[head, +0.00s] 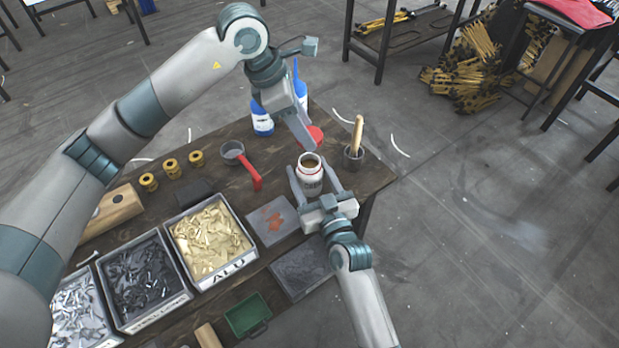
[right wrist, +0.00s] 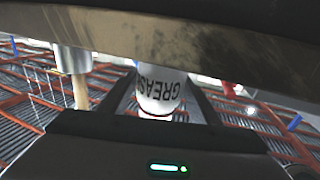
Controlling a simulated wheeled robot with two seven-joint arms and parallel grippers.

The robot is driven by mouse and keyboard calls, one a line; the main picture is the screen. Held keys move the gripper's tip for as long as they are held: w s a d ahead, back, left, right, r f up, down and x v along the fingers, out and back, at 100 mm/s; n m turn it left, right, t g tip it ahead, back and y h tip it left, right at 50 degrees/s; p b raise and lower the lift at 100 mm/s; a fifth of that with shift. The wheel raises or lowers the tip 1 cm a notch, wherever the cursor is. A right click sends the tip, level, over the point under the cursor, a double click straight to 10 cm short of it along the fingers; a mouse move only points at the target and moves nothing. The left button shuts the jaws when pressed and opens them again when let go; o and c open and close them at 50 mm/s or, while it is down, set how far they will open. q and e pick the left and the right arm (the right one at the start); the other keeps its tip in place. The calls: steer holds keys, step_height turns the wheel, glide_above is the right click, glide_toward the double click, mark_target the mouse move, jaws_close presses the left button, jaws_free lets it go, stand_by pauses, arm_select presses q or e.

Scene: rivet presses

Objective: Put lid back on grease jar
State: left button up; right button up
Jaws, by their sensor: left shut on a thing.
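The white grease jar (head: 310,180) stands upright near the table's right end, its mouth uncovered and brownish grease showing inside. Its GREASE label appears upside down in the right wrist view (right wrist: 162,92). My left gripper (head: 309,143) is shut on the red lid (head: 315,134), just behind and above the jar; its fingers partly hide the lid. My right gripper (head: 307,165) is low at the front of the jar, with one finger on each side of it. Its fingers look spread, with the jar between them; any contact is hard to make out.
A pot with a wooden-handled brush (head: 353,154) stands right of the jar. Blue-and-white bottles (head: 262,120) are behind it. A red-handled cup (head: 233,153) is to the left.

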steer(key=c, duration=1.1)
arm_select(q)
steer(key=shift+f, duration=2.5)
steer(key=shift+f, duration=0.9)
steer(key=shift+f, duration=0.55)
